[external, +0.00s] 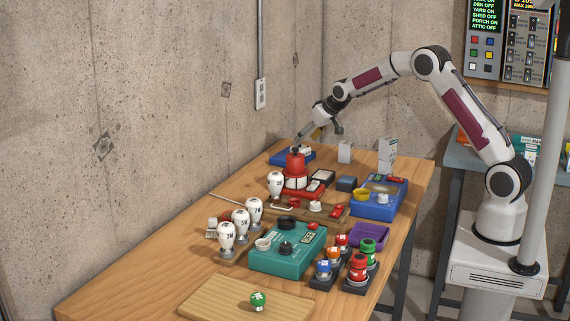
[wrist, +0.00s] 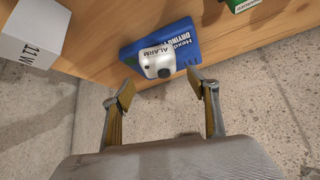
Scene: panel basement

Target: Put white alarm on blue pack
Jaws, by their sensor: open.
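The white alarm (wrist: 157,62), marked ALARM, rests on the blue pack (wrist: 186,32) in the wrist view, near the pack's edge facing my gripper. In the external view the blue pack (external: 279,158) lies at the far end of the table, with the white alarm (external: 306,150) on its right part. My gripper (wrist: 165,90) is open and empty, its fingers apart and clear of the alarm. In the external view my gripper (external: 328,131) is above and to the right of the pack.
A white box (wrist: 35,30) stands left of the pack in the wrist view. In the external view, a red lamp (external: 295,164) stands in front of the pack and a white carton (external: 388,155) to the right. Bulbs and a teal case (external: 265,262) crowd the nearer table (external: 130,280).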

